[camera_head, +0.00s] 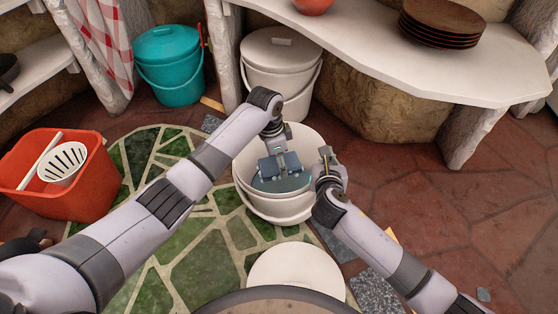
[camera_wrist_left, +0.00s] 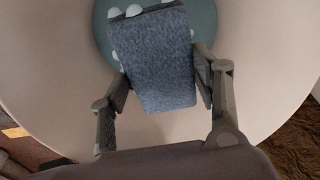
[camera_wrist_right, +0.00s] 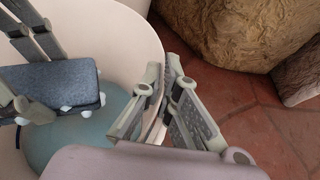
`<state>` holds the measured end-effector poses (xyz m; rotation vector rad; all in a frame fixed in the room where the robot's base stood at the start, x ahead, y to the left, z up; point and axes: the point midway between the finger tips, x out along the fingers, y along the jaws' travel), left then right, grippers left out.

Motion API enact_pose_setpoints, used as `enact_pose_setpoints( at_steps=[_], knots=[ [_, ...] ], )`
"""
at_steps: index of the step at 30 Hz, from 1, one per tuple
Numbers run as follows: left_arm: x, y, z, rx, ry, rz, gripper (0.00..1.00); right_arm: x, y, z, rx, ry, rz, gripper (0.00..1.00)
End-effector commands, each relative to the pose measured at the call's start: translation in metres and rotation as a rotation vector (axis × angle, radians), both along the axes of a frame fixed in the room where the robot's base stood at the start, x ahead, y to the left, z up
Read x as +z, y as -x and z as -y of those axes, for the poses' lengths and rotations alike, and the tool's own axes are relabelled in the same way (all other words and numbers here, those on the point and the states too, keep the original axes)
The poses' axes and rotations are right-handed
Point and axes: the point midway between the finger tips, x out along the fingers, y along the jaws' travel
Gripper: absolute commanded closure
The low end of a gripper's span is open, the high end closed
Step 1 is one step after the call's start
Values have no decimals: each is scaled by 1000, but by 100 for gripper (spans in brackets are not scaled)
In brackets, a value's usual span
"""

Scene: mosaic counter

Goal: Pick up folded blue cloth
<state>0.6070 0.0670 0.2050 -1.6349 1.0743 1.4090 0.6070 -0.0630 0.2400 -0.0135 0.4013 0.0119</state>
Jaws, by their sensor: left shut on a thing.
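The folded blue cloth (camera_head: 291,161) is inside the white bucket (camera_head: 272,207), above teal water (camera_head: 283,185). In the left wrist view the cloth (camera_wrist_left: 155,60) sits between the two fingers of my left gripper (camera_wrist_left: 160,76), which is shut on it. White foam blobs cling to its far edge. The cloth (camera_wrist_right: 62,82) also shows at the left of the right wrist view. My right gripper (camera_head: 325,160) is at the bucket's right rim. In the right wrist view its fingers (camera_wrist_right: 166,78) are close to the rim; whether they clamp it is unclear.
A white lid (camera_head: 296,268) lies in front of the bucket. A lidded white bucket (camera_head: 283,62) and a teal bucket (camera_head: 168,60) stand behind. A red bin (camera_head: 75,190) is at left. A white counter (camera_head: 400,65) with brown plates (camera_head: 440,22) overhangs the back right.

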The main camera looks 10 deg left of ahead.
Motion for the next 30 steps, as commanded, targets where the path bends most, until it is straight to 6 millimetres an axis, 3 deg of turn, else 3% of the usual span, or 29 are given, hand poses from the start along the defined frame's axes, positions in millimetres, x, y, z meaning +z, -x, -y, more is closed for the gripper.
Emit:
enact_pose_setpoints(
  at_steps=[1,3,30],
  knots=[
    [10,0,0,0,0,0,70,15,-2,-1,1,-9,9,100],
    [16,0,0,0,0,0,70,22,-2,-2,1,-11,10,100],
    [95,0,0,-1,1,1,70,102,-3,-3,2,-17,14,100]
  ],
)
